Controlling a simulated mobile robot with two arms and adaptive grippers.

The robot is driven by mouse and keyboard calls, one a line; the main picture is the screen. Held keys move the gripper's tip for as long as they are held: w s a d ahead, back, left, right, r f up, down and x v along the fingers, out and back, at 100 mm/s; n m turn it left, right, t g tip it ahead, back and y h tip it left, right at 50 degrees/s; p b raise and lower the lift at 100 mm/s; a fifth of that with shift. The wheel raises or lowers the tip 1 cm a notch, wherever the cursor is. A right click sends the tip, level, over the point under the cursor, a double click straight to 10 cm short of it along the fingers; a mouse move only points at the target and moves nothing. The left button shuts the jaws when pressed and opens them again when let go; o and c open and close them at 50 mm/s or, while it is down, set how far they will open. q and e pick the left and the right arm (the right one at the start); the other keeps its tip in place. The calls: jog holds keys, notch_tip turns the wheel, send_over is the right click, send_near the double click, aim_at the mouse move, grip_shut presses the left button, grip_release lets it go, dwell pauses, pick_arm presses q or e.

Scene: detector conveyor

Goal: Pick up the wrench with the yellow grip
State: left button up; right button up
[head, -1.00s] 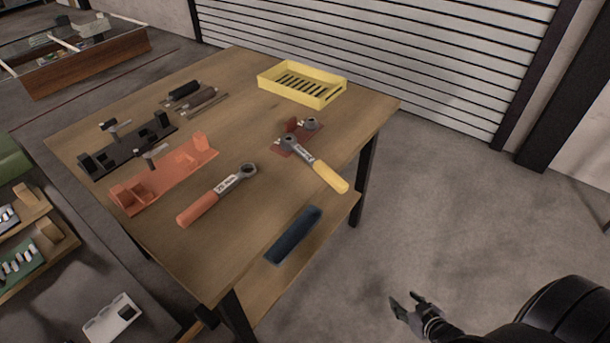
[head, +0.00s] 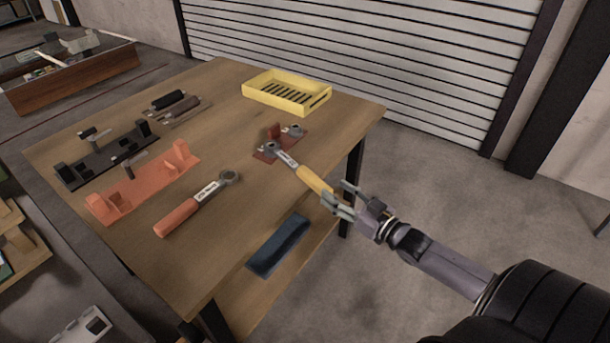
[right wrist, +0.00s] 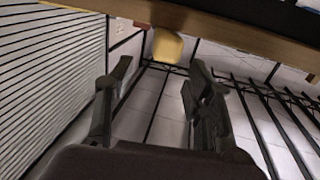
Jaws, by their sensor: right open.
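The wrench with the yellow grip (head: 312,179) lies on the wooden table (head: 240,240), its metal head toward a small red-brown fixture and its grip pointing toward the table's right edge. In the right wrist view the end of the yellow grip (right wrist: 168,46) shows ahead, beyond and between the fingers. My right gripper (head: 345,197) is open at the table's right edge, by the end of the yellow grip. Its fingers (right wrist: 158,85) hold nothing in the right wrist view. My left gripper is not in view.
A wrench with a red grip (head: 178,216) lies nearer on the table. A red fixture (head: 150,187) and a black fixture (head: 82,170) stand at the left. A yellow tray (head: 250,88) is at the back. A dark blue piece (head: 278,247) lies on the lower shelf.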

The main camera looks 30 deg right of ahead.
aim_at(310, 174)
jog(key=w, duration=0.3)
jog(key=w+a, duration=0.1)
jog(key=w, duration=0.2)
jog(key=w+a, duration=0.1)
jog(key=w, duration=0.2)
jog(key=shift+w, duration=0.25)
grip_shut()
dwell(0.4)
jog(key=shift+r, duration=0.1)
